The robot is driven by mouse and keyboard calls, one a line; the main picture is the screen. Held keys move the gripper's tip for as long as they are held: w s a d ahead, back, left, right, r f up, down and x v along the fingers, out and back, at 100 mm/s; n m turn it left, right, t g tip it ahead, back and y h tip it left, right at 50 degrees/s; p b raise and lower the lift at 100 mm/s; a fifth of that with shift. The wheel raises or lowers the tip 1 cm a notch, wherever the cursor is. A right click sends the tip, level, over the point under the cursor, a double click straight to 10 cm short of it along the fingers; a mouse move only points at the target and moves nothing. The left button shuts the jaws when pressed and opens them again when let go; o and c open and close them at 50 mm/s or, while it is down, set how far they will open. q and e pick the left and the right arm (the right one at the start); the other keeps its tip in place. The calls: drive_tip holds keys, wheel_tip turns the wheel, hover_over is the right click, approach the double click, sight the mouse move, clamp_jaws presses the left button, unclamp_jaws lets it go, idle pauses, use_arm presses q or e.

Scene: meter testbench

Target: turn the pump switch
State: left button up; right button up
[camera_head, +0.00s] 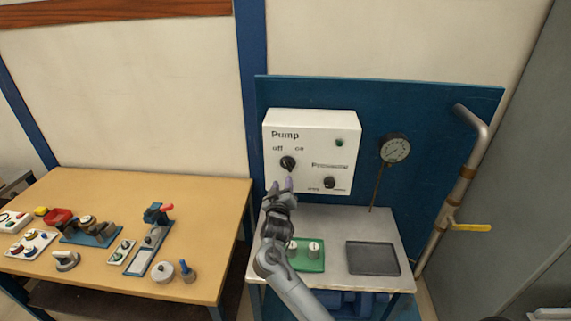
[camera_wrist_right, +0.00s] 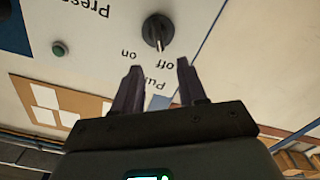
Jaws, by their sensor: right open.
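The pump switch is a black rotary knob (camera_head: 288,163) on the white control box (camera_head: 345,125), below the "off" and "on" labels. In the right wrist view the scene is upside down, and the knob (camera_wrist_right: 158,31) shows a pale mark towards "off". My right gripper (camera_head: 282,184) is just below the knob in the head view. In the wrist view my right gripper's fingers (camera_wrist_right: 156,70) are spread apart, with nothing between them, and the knob lies beyond their tips. They look apart from the knob. My left gripper is in neither view.
A smaller black knob (camera_head: 329,183) and a green button (camera_head: 339,143) share the box. A gauge (camera_head: 395,149) and a yellow-handled pipe (camera_head: 472,227) stand at right. A green block (camera_head: 308,263) and grey tray (camera_head: 373,259) lie below. A wooden table (camera_head: 150,190) with parts is at left.

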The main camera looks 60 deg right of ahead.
sight(286, 165)
drive_tip(key=x, duration=1)
drive_tip(key=shift+w+d+r, duration=0.1)
drive_tip(key=shift+d+r, duration=0.05)
drive_tip(key=shift+d, duration=0.2)
drive_tip(key=shift+c, duration=0.3)
clamp_jaws()
